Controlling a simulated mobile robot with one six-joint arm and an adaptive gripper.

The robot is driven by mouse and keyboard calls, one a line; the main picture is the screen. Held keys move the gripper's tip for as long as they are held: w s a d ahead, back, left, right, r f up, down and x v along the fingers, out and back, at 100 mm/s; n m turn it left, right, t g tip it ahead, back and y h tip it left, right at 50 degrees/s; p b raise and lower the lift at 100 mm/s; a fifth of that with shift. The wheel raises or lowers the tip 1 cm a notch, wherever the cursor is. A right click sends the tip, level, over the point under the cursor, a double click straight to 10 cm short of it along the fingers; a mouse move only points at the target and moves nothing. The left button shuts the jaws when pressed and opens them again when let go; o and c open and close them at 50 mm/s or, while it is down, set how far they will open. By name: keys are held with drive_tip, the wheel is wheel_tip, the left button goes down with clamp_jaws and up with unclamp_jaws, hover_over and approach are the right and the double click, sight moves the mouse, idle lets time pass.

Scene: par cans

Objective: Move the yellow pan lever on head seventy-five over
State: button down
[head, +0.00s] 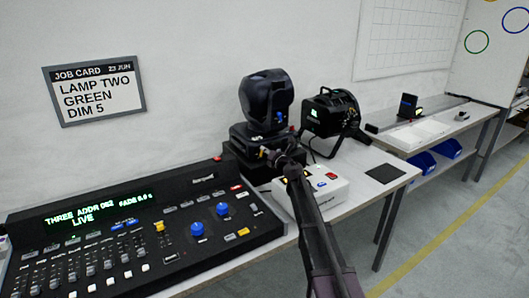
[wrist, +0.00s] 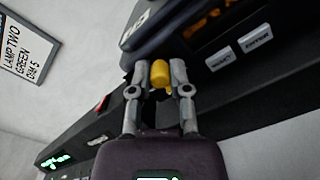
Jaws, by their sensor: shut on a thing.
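My gripper (head: 268,155) is at the front of this base in the head view, and my arm hides part of the base. In the wrist view a yellow lever (wrist: 160,75) sits between the fingertips of my gripper (wrist: 160,82), which is shut on it. The lever's far end and its mounting are partly hidden.
A lighting console (head: 140,235) with a green display, faders and blue knobs is at the left. A white box (head: 328,192) with coloured buttons is beside my arm. A second black lamp (head: 333,115) stands behind. A job card (head: 95,88) hangs on the wall.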

drive_tip(key=shift+w+d+m, duration=0.15)
drive_tip(key=shift+m, duration=0.75)
drive_tip(key=c, duration=0.6)
unclamp_jaws()
drive_tip(key=shift+f, duration=0.1)
drive_tip(key=shift+v, duration=6.05)
